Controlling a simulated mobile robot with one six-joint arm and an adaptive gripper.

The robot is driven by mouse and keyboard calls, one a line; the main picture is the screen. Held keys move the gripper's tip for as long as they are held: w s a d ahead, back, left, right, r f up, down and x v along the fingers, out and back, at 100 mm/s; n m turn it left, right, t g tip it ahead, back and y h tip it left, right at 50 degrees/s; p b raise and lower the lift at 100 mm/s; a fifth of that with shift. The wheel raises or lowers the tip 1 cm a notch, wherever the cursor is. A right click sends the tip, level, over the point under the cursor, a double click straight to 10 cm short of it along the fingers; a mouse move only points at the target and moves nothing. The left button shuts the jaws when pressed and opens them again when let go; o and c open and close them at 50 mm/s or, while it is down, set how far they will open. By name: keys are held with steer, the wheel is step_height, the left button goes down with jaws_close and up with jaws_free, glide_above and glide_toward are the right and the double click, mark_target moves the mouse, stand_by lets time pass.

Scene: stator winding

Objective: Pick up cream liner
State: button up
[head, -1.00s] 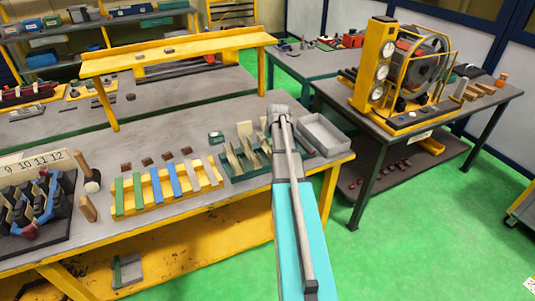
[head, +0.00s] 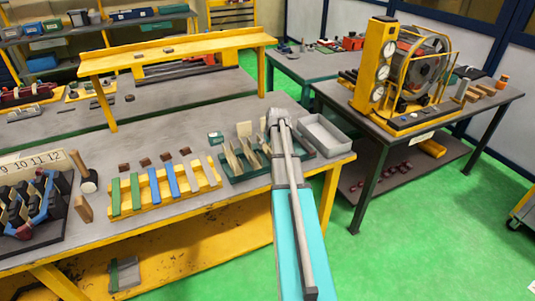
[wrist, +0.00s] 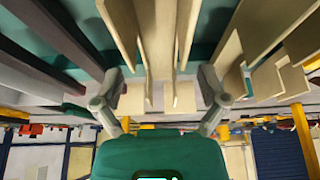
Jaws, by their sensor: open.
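Several thin cream liners (head: 249,153) stand upright in slots of a green tray (head: 236,178) near the front right of the workbench. In the wrist view, a cream liner (wrist: 145,40) with folded edges stands between the two fingers of my gripper (wrist: 160,90). The fingers are spread wide, one on each side, and do not appear to close on it. Another cream liner (wrist: 242,55) is to the right, outside the fingers. In the head view my arm hides the fingertips and part of the tray.
A grey open bin (head: 324,136) stands right of the green tray. A yellow rack (head: 150,203) with coloured strips is on the left. Further left are a mallet (head: 88,183) and a black slotted stator fixture (head: 35,215).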

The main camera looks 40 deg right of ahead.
mark_target(268, 147)
steer(key=shift+b+x, duration=0.85)
steer(key=shift+x, duration=0.4)
steer(key=shift+c, duration=0.3)
steer(key=c, duration=0.9)
